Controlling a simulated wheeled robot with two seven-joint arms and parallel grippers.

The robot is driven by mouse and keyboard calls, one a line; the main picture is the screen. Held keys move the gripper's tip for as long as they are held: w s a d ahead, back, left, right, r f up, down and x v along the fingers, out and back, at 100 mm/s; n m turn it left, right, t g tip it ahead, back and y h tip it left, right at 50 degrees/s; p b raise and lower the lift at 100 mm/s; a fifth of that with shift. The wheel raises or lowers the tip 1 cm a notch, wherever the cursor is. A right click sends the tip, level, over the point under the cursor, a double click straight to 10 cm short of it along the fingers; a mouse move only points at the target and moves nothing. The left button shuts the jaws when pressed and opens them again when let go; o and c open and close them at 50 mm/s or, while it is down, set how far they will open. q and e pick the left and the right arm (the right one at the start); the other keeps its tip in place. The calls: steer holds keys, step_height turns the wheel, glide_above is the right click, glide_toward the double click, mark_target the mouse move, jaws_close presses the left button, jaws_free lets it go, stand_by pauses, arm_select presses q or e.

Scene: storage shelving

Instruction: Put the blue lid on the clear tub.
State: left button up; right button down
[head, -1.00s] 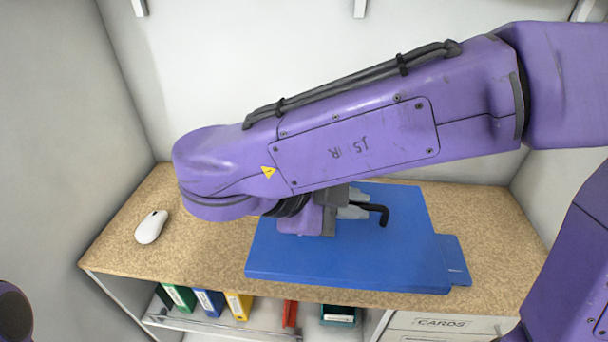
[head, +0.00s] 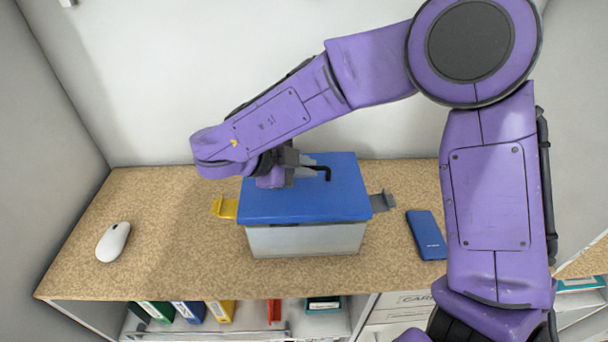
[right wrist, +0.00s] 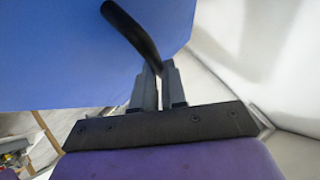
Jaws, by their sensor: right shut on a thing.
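The blue lid (head: 330,200) is directly over the clear tub (head: 305,240), looks level and covers its opening. I cannot tell whether it rests on the rim or hangs just above it. My right gripper (head: 307,170) is shut on the lid's black handle (head: 324,168). In the right wrist view, the fingers (right wrist: 158,87) pinch the handle (right wrist: 130,32), with the lid's blue face (right wrist: 60,50) beside them. The tub has a yellow latch (head: 228,208) at its left, folded outward, and a grey latch (head: 382,201) at its right, also outward. My left gripper is out of view.
The tub stands on a speckled tan shelf (head: 180,260). A white mouse (head: 113,242) lies at the left and a dark blue phone (head: 426,235) at the right. Several binders (head: 188,313) stand below. The shelf between mouse and tub is clear.

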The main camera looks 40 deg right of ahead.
steer(key=shift+f+p, duration=0.3)
steer(key=shift+f, duration=0.45)
steer(key=shift+s+a+f, duration=0.15)
steer(key=shift+s+f, duration=0.2)
steer(key=shift+s, duration=0.45)
steer(key=shift+s+r, duration=0.15)
steer(key=shift+s, duration=0.15)
steer(key=c, duration=1.3)
jaws_free()
steer(key=shift+o, duration=0.6)
steer(key=shift+w+f, duration=0.2)
steer(key=shift+w, duration=0.35)
steer(key=shift+s+r, duration=0.1)
steer(key=b+v, duration=0.2)
steer(key=v, duration=0.9)
steer(key=shift+s+a+r, duration=0.15)
steer(key=shift+a+r, duration=0.05)
steer(key=shift+a, duration=0.1)
steer(key=shift+a+r, duration=0.1)
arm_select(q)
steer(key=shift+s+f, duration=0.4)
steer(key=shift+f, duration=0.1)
